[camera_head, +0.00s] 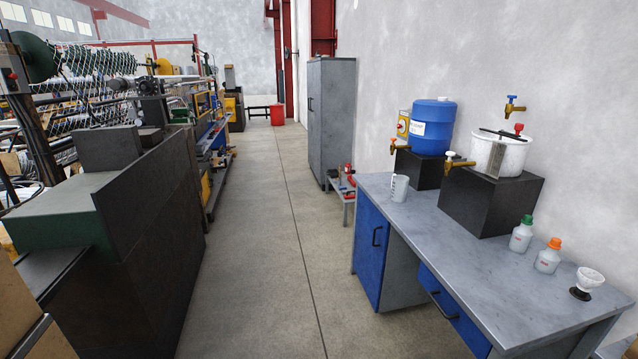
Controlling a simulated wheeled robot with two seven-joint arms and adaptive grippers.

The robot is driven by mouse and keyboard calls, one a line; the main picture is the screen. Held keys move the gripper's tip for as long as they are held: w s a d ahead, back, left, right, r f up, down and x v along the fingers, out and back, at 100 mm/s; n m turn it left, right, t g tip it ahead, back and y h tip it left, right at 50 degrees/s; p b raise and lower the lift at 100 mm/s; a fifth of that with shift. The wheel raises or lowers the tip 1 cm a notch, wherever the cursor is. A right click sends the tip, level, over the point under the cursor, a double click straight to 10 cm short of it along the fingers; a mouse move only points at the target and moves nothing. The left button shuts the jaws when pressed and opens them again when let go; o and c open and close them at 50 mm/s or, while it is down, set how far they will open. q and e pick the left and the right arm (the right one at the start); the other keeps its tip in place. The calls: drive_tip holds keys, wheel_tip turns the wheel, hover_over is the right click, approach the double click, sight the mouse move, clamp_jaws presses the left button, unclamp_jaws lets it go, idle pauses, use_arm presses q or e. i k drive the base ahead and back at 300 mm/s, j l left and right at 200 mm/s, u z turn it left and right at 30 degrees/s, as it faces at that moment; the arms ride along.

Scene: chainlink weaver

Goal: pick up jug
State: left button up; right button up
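A whitish, translucent measuring jug (399,188) stands upright on the grey workbench (455,250), near its far left corner. It is just left of the dark block under the blue drum, with a small gap that I cannot judge exactly. The jug looks empty, but its inside is too small to tell. Neither of my grippers shows in the head view.
On the bench, a blue drum (433,125) and a white pot (502,155) with taps sit on dark blocks. Two bottles (521,234) (547,256) and a white cup-like item (589,279) stand nearer. Grey cabinet (332,120) stands beyond. The aisle floor (265,230) is clear; machinery lines the left.

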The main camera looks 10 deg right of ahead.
sight(400, 183)
drive_tip(key=i+z, duration=0.15)
drive_tip(key=i, duration=0.25)
drive_tip(key=i+j+z, duration=0.15)
drive_tip(key=i, duration=0.25)
drive_tip(key=i+j+z, duration=0.15)
drive_tip(key=i+z, duration=0.3)
drive_tip(key=i+j+z, duration=0.25)
drive_tip(key=z, duration=0.15)
